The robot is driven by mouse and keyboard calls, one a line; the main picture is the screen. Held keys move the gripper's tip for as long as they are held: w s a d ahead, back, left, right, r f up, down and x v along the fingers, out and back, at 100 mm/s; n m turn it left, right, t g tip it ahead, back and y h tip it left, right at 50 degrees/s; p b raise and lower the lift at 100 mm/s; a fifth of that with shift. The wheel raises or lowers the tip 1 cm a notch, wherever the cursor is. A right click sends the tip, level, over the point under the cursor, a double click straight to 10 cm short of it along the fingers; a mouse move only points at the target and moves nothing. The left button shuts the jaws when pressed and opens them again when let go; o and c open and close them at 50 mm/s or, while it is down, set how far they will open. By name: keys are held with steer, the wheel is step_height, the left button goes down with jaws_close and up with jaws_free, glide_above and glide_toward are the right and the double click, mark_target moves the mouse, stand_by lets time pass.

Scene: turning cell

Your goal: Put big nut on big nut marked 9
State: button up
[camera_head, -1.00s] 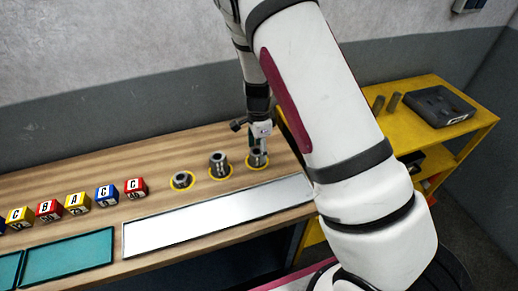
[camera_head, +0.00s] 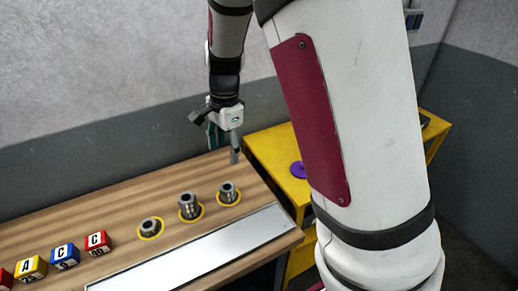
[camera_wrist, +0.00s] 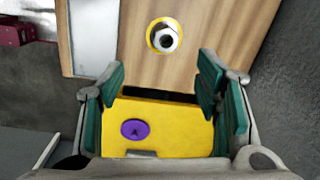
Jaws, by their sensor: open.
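Three grey metal nut pieces stand on yellow rings on the wooden bench: a low left one (camera_head: 150,226), a tall middle one (camera_head: 188,205) and a right one (camera_head: 228,191) of middling height. No number is legible on them. My gripper (camera_head: 234,156) is above and just behind the right one, apart from it. In the wrist view, my gripper (camera_wrist: 162,88) is open, its green pads wide apart with nothing between them. One nut on a yellow ring (camera_wrist: 165,39) shows beyond the fingertips; its hole is visible.
A yellow table (camera_head: 275,160) with a purple disc (camera_head: 298,169) adjoins the bench's right end; the disc also shows in the wrist view (camera_wrist: 135,130). Lettered cubes (camera_head: 65,256) stand at left. A pale metal strip (camera_head: 200,257) runs along the bench front.

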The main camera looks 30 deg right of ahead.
steer(key=s+r+n+t, duration=0.2)
steer(key=s+r+n, duration=0.6)
steer(key=s, duration=0.3)
steer(key=s+r+n+t, duration=0.3)
steer(key=s+r+n, duration=0.5)
steer(key=s, duration=0.4)
steer(key=shift+r+h, duration=0.4)
steer(key=shift+r, duration=0.2)
